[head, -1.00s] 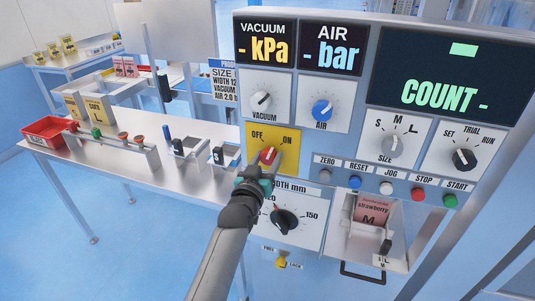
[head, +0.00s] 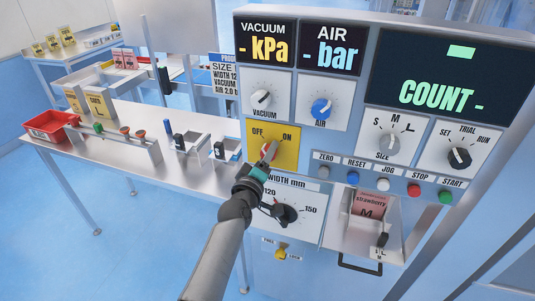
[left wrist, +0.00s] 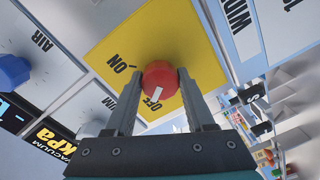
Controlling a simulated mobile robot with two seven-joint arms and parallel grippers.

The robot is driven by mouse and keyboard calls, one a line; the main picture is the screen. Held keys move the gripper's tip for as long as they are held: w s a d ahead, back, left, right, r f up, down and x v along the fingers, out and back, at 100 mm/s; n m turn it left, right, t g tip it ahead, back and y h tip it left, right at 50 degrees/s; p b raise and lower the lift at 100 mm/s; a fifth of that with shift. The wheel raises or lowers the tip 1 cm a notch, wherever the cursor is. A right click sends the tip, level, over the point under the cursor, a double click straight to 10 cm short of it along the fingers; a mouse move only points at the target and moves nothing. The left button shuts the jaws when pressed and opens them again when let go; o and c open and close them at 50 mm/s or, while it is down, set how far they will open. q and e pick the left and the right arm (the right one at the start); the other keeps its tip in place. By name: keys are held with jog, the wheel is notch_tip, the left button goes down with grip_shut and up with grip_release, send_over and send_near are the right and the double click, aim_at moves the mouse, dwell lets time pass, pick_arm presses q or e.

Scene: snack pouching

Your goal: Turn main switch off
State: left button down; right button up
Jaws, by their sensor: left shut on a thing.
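The main switch is a red knob (head: 267,149) on a yellow plate (head: 288,157) marked OFF at the left and ON at the right. My left gripper (head: 266,160) reaches it from below and partly hides it in the head view. In the left wrist view, the red knob (left wrist: 161,77) sits between the two fingertips of my left gripper (left wrist: 159,90), shut on its sides. A white mark shows on the knob near the OFF lettering; its exact setting is hard to tell. My right gripper is not in view.
The vacuum dial (head: 261,99) and blue air dial (head: 321,109) are above. A row of buttons (head: 383,184) is at the right. A metal table (head: 120,178) with a red bin (head: 48,128) extends left.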

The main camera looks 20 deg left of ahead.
pick_arm(q)
jog(key=shift+n, duration=1.1)
jog(key=shift+c, duration=1.3)
grip_release()
jog(key=s, duration=1.5)
jog(key=shift+a+r, duration=0.15)
jog(key=shift+a, duration=0.15)
jog(key=shift+s, duration=0.1)
